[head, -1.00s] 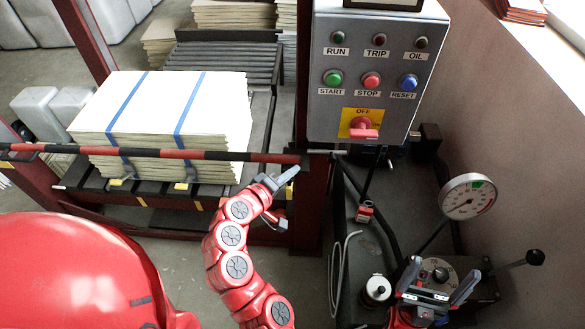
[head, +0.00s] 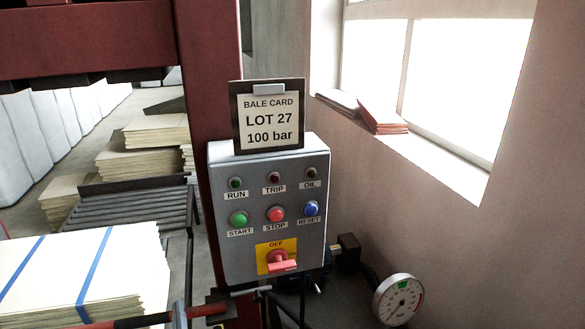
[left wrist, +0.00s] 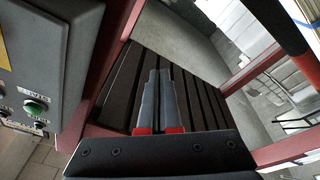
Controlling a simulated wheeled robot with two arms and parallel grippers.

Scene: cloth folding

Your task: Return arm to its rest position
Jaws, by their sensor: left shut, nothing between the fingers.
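My left gripper (left wrist: 159,78) shows in the left wrist view with its two grey fingers side by side, shut and empty. Beyond its fingertips lie dark parallel slats (left wrist: 195,85) between red frame beams. My right gripper is in neither current view.
A bale card (head: 269,117) stands atop the control box. A strapped stack of sheets (head: 110,265) is at lower left, near a red-and-black bar (head: 140,322). A pressure gauge (head: 398,299) is at lower right. In the wrist view the control box (left wrist: 45,50) is at left.

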